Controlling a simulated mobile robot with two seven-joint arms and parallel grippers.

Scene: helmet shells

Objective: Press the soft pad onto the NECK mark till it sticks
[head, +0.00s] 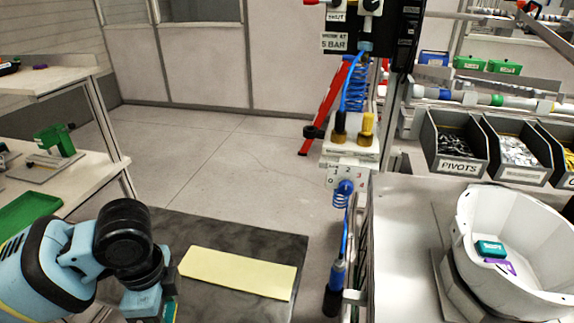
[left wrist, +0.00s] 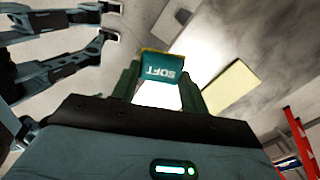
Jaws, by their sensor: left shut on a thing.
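My left gripper (head: 146,304) is at the bottom left of the head view, its fingertips cut off or hidden. In the left wrist view it is shut on a teal soft pad (left wrist: 162,68), whose SOFT lettering reads upside down. The white helmet shell (head: 470,240) sits open side up on a stand at the far right, well apart from the left gripper. Inside it lie a teal pad (head: 490,248) and, beside it, a purple patch (head: 506,266). I cannot read a NECK mark.
A pale yellow strip (head: 238,272) lies on a dark mat right of my left gripper; it also shows in the left wrist view (left wrist: 231,87). A post with blue hoses (head: 345,215) stands between mat and helmet bench. Parts bins (head: 462,160) stand behind the helmet. Left shelves hold green items.

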